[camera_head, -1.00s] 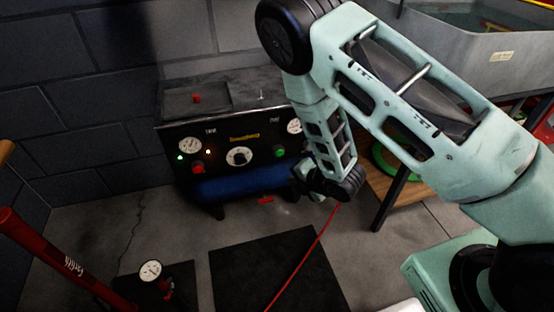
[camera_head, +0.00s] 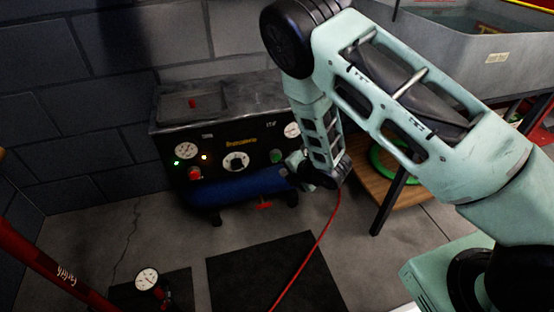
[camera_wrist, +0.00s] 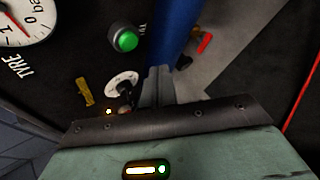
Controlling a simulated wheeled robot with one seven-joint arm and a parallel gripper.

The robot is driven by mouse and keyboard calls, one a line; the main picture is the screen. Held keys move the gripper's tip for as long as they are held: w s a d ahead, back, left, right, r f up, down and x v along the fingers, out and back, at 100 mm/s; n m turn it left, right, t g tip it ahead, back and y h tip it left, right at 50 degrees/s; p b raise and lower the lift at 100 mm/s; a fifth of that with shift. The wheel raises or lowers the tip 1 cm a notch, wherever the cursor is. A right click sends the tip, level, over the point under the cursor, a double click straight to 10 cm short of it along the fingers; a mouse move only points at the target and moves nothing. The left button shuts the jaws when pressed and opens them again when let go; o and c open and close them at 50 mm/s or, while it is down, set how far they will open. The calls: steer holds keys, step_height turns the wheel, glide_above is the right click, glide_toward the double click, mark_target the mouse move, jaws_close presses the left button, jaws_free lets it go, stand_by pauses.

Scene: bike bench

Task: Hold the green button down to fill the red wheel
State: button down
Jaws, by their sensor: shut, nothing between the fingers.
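The green button (camera_head: 276,156) is on the right part of the compressor's black front panel, below the right gauge (camera_head: 291,130). It also shows in the wrist view (camera_wrist: 127,40), round, in a dark collar, with its face clear. My gripper (camera_wrist: 158,72) is shut and empty, its fingertips beside the blue tank and apart from the button, to its lower right in that view. In the head view my gripper (camera_head: 292,163) is just right of the button and partly hidden by its own wrist. I cannot make out a red wheel.
The panel also has a left gauge (camera_head: 187,150), a red button (camera_head: 194,174) and a knob (camera_head: 236,162). A blue tank (camera_head: 240,188) with a red handle (camera_head: 264,205) is below. A red hose (camera_head: 318,243) crosses the floor mat. A green wheel (camera_head: 381,166) is by the bench leg.

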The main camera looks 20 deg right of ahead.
steer(key=shift+w, duration=1.7)
steer(key=shift+w, duration=0.1)
stand_by(0.7)
steer(key=shift+w, duration=0.3)
steer(key=shift+w, duration=0.45)
stand_by(1.6)
steer(key=shift+s, duration=0.85)
steer(key=shift+s+p, duration=0.55)
steer(key=shift+s, duration=2)
steer(key=shift+r, duration=0.1)
